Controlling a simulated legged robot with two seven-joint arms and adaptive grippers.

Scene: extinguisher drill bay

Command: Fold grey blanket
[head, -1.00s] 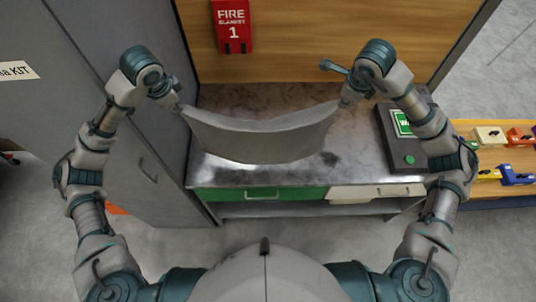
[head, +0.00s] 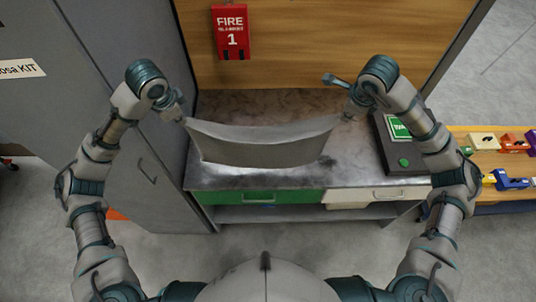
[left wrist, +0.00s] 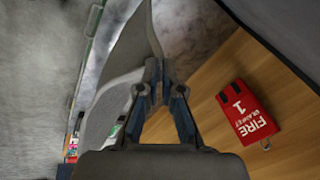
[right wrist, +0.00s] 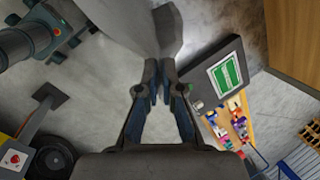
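The grey blanket (head: 262,146) hangs between my two grippers above the metal worktop, its upper edge sagging slightly in the middle. My left gripper (head: 182,117) is shut on its left upper corner; in the left wrist view the fingertips (left wrist: 157,78) pinch the grey cloth (left wrist: 126,72). My right gripper (head: 347,116) is shut on its right upper corner; the right wrist view shows the fingertips (right wrist: 159,72) closed on the cloth (right wrist: 167,28). I cannot tell whether the lower edge touches the worktop.
The worktop (head: 270,103) is bare behind the blanket. A dark case with a green label (head: 399,140) stands at its right end. A red fire blanket box (head: 232,33) hangs on the wooden back panel. A grey cabinet (head: 140,165) stands left; a wooden bench (head: 492,157) with coloured items stands right.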

